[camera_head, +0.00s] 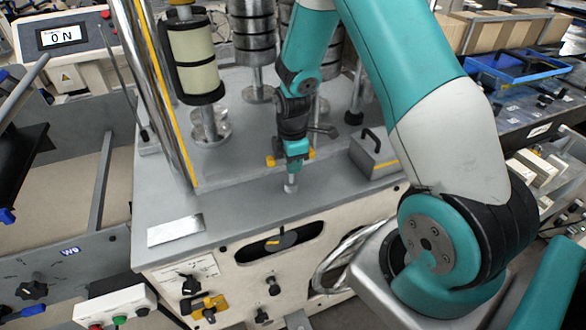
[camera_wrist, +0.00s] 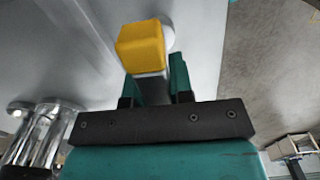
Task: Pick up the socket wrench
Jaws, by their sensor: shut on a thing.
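The socket wrench (camera_head: 271,160) has a yellow crosswise handle and a short silver socket end pointing down. My gripper (camera_head: 292,157) is above the grey machine top (camera_head: 245,185) and is shut on the handle, with yellow showing on both sides of the jaws. The socket end is close over the machine top; I cannot tell whether it touches. In the wrist view, the wrench's yellow handle end (camera_wrist: 140,45) sticks out beyond the teal fingers of my gripper (camera_wrist: 160,80). A pale round part shows behind it. The middle of the handle is hidden by the jaws.
A cream roll (camera_head: 195,65) on a spindle stands to the left, with silver spindles behind. A grey box with a black handle (camera_head: 375,153) stands close on the right. A silver plate (camera_head: 175,230) lies at the front left. The machine top between is clear.

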